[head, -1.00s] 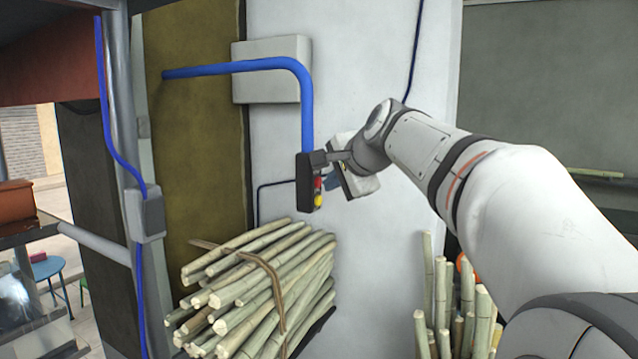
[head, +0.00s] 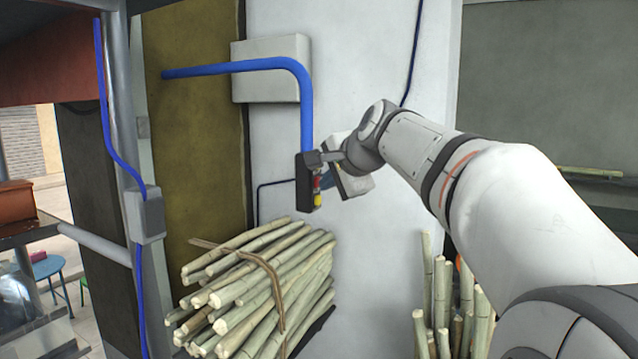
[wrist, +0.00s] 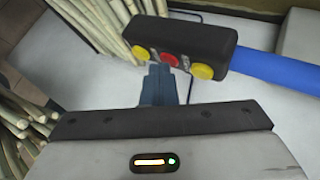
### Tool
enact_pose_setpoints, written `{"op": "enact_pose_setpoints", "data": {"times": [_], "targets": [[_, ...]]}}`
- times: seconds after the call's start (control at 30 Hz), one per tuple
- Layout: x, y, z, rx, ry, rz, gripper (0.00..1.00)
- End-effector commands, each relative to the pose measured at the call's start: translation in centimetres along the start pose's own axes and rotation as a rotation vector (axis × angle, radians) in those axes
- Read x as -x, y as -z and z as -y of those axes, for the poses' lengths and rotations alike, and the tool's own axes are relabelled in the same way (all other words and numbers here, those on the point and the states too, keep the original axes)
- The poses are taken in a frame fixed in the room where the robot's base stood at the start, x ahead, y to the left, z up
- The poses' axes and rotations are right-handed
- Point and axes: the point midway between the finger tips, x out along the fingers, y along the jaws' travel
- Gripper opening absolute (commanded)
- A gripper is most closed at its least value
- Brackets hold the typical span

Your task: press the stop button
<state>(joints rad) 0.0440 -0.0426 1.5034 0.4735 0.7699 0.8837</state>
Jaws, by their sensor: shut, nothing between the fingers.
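A black button box (head: 304,185) hangs at the end of a blue conduit in front of the pale wall. In the wrist view the box (wrist: 185,40) carries a red button (wrist: 171,60) between two yellow buttons, one (wrist: 202,71) beside the conduit end and one (wrist: 139,52) beside the other end. My gripper (wrist: 159,72) is shut and empty, its blue-grey fingertips just below the red button in the wrist view. I cannot tell whether they touch it. In the head view my gripper (head: 326,180) is at the box's right side and partly hidden by the wrist.
A tied bundle of cane (head: 265,285) lies below the box, and more cane (head: 450,300) stands upright to the right. A grey wall box (head: 270,68) is above. The pale wall (head: 370,260) is bare between the cane piles.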

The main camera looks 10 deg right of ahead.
Motion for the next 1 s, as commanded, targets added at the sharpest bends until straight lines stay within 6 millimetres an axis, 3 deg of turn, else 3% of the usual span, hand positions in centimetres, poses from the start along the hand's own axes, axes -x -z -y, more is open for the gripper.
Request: {"op": "enact_pose_setpoints", "data": {"times": [0.8,1.0], "targets": [[1.3,0.9,-1.0,0.000,0.001,0.000,0.00],[2.5,1.9,-2.0,-0.001,0.001,-0.003,0.00]]}}
